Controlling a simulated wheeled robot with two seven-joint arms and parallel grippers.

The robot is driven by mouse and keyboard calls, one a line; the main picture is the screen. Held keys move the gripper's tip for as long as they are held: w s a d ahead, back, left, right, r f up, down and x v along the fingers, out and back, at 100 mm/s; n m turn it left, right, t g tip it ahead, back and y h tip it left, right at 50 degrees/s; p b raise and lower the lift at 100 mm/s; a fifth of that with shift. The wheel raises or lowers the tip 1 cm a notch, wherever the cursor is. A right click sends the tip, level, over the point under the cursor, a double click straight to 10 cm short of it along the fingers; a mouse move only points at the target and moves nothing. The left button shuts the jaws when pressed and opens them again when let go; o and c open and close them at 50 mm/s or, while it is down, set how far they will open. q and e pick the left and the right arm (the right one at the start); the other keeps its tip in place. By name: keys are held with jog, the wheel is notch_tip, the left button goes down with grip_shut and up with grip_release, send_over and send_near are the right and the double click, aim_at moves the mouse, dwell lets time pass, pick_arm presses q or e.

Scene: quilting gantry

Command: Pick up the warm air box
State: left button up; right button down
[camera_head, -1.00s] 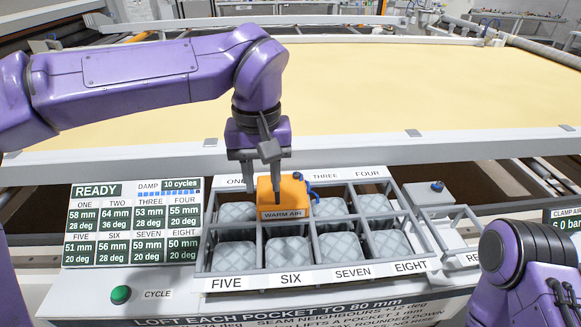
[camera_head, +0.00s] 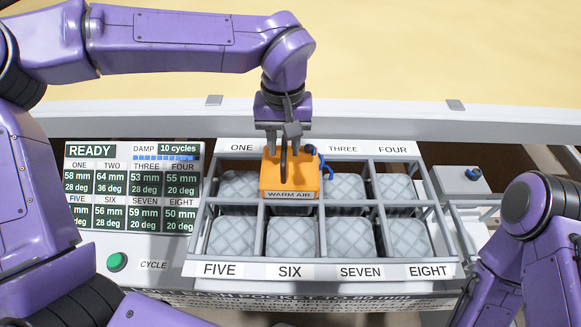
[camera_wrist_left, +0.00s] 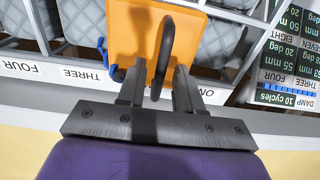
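The orange warm air box (camera_head: 290,180) sits on the gridded rack at pocket TWO's place, hiding that label. It has a dark upright handle on top and a blue fitting at its right. My left gripper (camera_head: 284,143) is over the box, pointing down. In the left wrist view, the open fingers of the left gripper (camera_wrist_left: 158,80) stand on either side of the dark handle (camera_wrist_left: 163,55), with gaps visible. The orange box top (camera_wrist_left: 190,50) lies beyond them. My right arm shows at the right of the head view, but its gripper is not visible.
The grey rack (camera_head: 230,210) holds several quilted grey pockets (camera_head: 292,238) between its bars. A display panel (camera_head: 132,185) reading READY and a green button (camera_head: 117,262) are to the left. A small grey box with a blue knob (camera_head: 473,174) is at the right.

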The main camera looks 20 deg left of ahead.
pick_arm(q)
jog(key=shift+s+f, duration=0.1)
jog(key=shift+f, duration=0.85)
grip_shut()
dwell(0.6)
